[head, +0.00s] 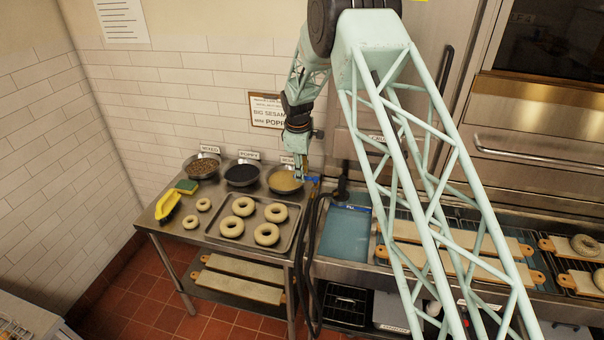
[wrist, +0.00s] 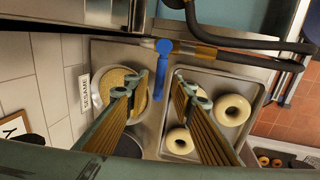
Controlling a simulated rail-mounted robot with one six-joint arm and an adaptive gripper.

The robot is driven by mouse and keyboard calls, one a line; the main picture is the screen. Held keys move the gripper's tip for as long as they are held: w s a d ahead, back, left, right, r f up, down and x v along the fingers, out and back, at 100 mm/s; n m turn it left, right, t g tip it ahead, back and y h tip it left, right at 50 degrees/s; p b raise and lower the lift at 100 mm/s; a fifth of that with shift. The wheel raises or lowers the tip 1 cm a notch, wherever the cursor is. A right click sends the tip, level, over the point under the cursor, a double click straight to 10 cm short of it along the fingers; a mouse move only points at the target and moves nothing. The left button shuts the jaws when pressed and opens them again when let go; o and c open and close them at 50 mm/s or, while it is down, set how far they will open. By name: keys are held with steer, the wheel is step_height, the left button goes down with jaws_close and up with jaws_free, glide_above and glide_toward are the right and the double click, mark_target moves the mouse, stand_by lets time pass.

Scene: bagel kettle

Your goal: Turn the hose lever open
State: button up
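The blue hose lever (wrist: 160,72) shows in the wrist view on a metal valve by the table's edge, its handle pointing down the picture. It is a small blue piece (head: 313,179) in the head view, partly hidden by my gripper. A brass fitting (wrist: 196,50) joins the valve to the black hose (wrist: 245,44), which hangs down beside the table in the head view (head: 310,250). My gripper (wrist: 158,82) is open, with one finger on each side of the lever. I see gaps on both sides; contact is not visible. My gripper (head: 302,172) is above the table's right back corner in the head view.
A sesame bowl (head: 285,180) sits beside the lever, with poppy (head: 242,174) and mixed bowls (head: 202,166) to its left. A bagel tray (head: 226,241) is in front.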

steer(key=shift+w+f, duration=0.15)
steer(key=shift+f, duration=0.3)
steer(key=shift+c, duration=0.7)
jaws_close()
